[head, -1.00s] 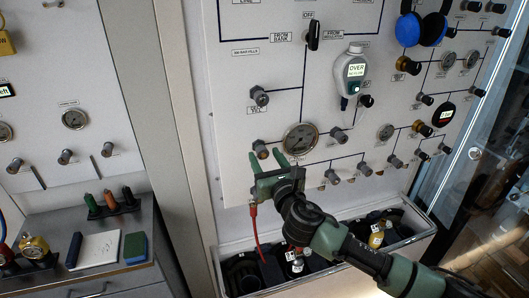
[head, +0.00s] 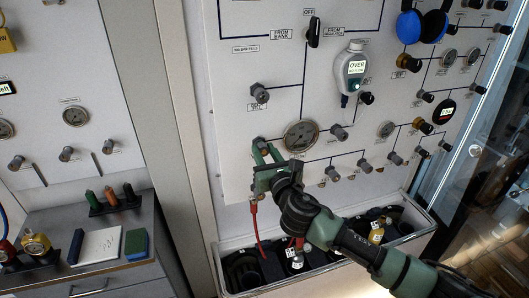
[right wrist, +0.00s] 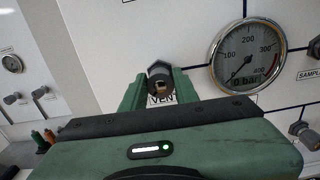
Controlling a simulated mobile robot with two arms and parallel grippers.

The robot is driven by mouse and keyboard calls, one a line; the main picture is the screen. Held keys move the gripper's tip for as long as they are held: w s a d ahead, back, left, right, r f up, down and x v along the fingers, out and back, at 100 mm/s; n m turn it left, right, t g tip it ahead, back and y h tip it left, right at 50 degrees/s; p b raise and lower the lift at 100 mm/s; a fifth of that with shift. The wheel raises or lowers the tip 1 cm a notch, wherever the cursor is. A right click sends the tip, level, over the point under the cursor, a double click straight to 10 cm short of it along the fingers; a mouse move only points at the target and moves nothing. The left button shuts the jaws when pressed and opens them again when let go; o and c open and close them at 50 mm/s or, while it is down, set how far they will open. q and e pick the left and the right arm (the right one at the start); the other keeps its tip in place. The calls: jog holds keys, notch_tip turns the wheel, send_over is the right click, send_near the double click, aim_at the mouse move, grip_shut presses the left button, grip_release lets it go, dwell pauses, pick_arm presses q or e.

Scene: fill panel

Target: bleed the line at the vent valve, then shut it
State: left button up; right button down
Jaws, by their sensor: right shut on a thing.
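The vent valve is a small dark knob (head: 261,143) at the lower left of the white panel, left of a round gauge. In the right wrist view the knob (right wrist: 160,80) stands above a partly hidden label reading "VEN". My right gripper (head: 264,152) has its green fingers on either side of the knob and is shut on it. The gauge (right wrist: 247,57) beside it is marked in bar up to 400, and its needle points to the lower left. My left gripper is not in view.
A fill valve knob (head: 259,92) sits above the vent. A handheld device (head: 351,68) hangs on the panel. A trough (head: 219,268) with bottles and a red hose (head: 257,228) lies below my arm. A side counter (head: 150,237) stands at the left.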

jog(key=m, duration=0.7)
jog(key=shift+f+b, duration=0.1)
jog(key=shift+b, duration=0.3)
jog(key=m, duration=0.3)
jog(key=shift+d+m, duration=0.1)
jog(key=shift+m, duration=0.2)
jog(key=m, duration=0.3)
jog(key=shift+f+m+b, duration=0.1)
jog(key=shift+m+b, duration=0.2)
jog(key=shift+b, duration=0.1)
jog(key=m, duration=1.2)
jog(key=shift+f+m+b, duration=0.1)
jog(key=shift+m+b, duration=0.2)
jog(key=c, duration=1.1)
grip_release()
